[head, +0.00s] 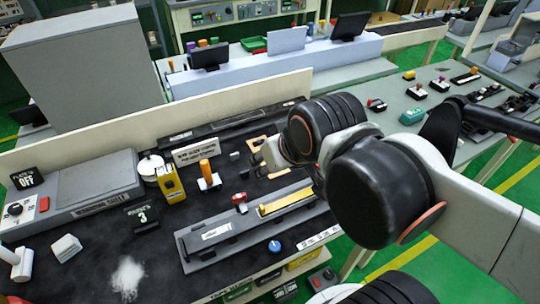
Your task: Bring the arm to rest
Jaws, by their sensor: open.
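My arm (475,220) comes in from the right and reaches over the right part of the dark workbench (100,245). Its black joint (368,195) and pale links are bent above the bench. My gripper cannot be made out; the arm's own joints hide what lies behind them. A grey fixture (215,250) with a yellow bar (287,201) lies on the bench, just left of and below the arm. The arm covers the area behind the fixture's right end.
A yellow box (169,183), an orange-handled tool (208,176), a white pot (151,168) and a blue knob (274,246) stand on the bench. A grey-lidded unit (95,190) is at left. Other benches stand behind and at right. Green floor (440,270) shows at lower right.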

